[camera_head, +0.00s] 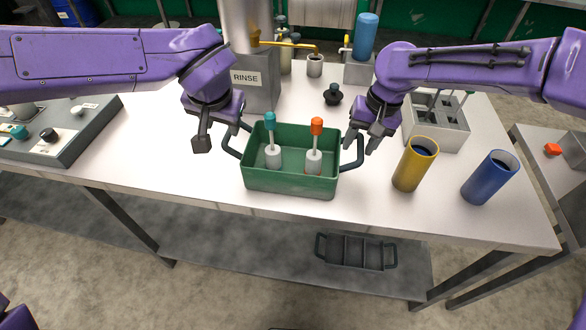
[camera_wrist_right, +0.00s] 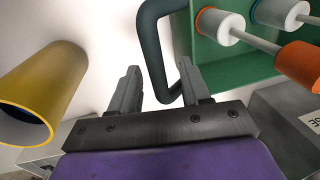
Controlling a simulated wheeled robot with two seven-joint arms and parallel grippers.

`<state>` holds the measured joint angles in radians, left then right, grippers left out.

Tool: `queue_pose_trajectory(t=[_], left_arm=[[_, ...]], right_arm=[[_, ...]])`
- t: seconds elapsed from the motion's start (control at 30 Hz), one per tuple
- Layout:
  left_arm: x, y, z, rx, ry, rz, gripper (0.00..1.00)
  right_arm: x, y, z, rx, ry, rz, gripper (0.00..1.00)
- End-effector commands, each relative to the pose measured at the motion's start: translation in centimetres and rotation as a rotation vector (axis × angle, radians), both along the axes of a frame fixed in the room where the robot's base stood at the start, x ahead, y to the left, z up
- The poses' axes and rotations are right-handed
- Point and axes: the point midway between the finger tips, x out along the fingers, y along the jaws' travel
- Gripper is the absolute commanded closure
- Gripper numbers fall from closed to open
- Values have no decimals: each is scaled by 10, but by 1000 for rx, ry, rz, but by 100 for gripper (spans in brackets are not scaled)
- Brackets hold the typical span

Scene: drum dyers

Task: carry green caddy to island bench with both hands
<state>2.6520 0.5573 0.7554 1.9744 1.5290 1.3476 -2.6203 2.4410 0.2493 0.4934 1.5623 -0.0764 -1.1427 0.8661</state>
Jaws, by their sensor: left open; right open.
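The green caddy (camera_head: 290,182) stands upright on the light-topped bench (camera_head: 420,215), with a dark loop handle at each end. Inside stand two white-based pieces, one with a teal top (camera_head: 270,122) and one with an orange top (camera_head: 316,127). My left gripper (camera_head: 217,138) is open at the caddy's left handle (camera_head: 229,150); I cannot tell if the handle lies between its fingers. My right gripper (camera_head: 364,138) is open at the right handle (camera_head: 357,157). In the right wrist view the right handle (camera_wrist_right: 152,50) passes between the open fingers (camera_wrist_right: 160,88), without a visible grip.
A yellow cup (camera_head: 408,170) and a blue cup (camera_head: 489,180) stand right of the caddy. A RINSE unit (camera_head: 252,88) stands behind it, with a small black knob-like object (camera_head: 333,95). A control panel (camera_head: 62,135) is at left. A dark caddy (camera_head: 356,252) lies on the lower shelf.

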Motion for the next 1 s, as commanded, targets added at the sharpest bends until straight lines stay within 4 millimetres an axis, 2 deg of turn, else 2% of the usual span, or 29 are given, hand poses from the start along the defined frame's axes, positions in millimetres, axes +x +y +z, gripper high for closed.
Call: queue_pose_trajectory(t=[0.13, 0.23, 0.5, 0.63, 0.8, 1.0], left_arm=[[-4, -1, 9, 0, 1, 1, 53], [-5, -1, 10, 0, 1, 0, 53], [-4, -1, 9, 0, 1, 0, 53], [-4, -1, 9, 0, 1, 0, 53], [-4, -1, 9, 0, 1, 0, 53], [-4, -1, 9, 0, 1, 0, 53]], right_arm=[[0, 0, 2, 0, -1, 0, 53], [0, -3, 16, 0, -4, -1, 53], [-2, -15, 83, -1, -7, 0, 53], [-3, -20, 106, 0, -4, -2, 53], [-4, -22, 119, 0, -2, 0, 53], [-4, -22, 119, 0, -1, 0, 53]])
